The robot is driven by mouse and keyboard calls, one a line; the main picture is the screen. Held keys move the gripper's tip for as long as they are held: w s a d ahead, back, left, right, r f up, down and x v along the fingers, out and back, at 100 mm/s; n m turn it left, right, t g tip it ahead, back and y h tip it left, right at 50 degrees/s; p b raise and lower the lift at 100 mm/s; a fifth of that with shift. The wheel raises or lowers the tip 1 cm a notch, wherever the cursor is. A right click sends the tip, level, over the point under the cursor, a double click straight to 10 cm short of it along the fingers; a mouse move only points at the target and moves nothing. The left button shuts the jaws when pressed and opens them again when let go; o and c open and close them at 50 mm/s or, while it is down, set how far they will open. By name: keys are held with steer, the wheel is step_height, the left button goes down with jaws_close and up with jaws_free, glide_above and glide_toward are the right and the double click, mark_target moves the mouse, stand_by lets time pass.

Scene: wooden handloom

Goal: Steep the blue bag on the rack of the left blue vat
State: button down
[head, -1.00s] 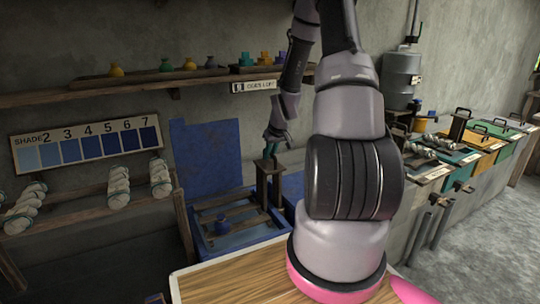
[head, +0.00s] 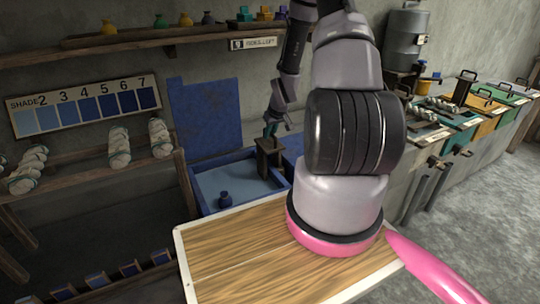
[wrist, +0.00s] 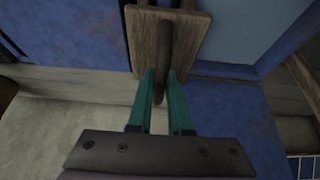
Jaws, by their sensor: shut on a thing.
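The left blue vat (head: 222,160) stands open left of my arm, its pale blue liquid (head: 214,181) showing. The small dark blue bag (head: 225,200) is at the liquid's surface near the front; how much of it is under cannot be told. The rack's slats do not show and seem to be under the liquid. Its wooden handle (head: 265,160) stands up at the vat's right side. My gripper (head: 270,130) is shut on this handle. The wrist view shows the teal fingers (wrist: 162,95) on either side of the wooden handle (wrist: 165,45).
A blue lid panel (head: 205,120) stands upright behind the vat. A shade board (head: 85,103) and wound skeins (head: 119,148) are at the left. A wooden tabletop (head: 240,250) is in front. More vats (head: 485,104) line the right wall. A shelf (head: 130,53) runs above.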

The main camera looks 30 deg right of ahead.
step_height(320, 180, down, 10)
steer(key=shift+d+r, duration=0.1)
stand_by(0.6)
steer(key=shift+s+f, duration=0.25)
stand_by(4.6)
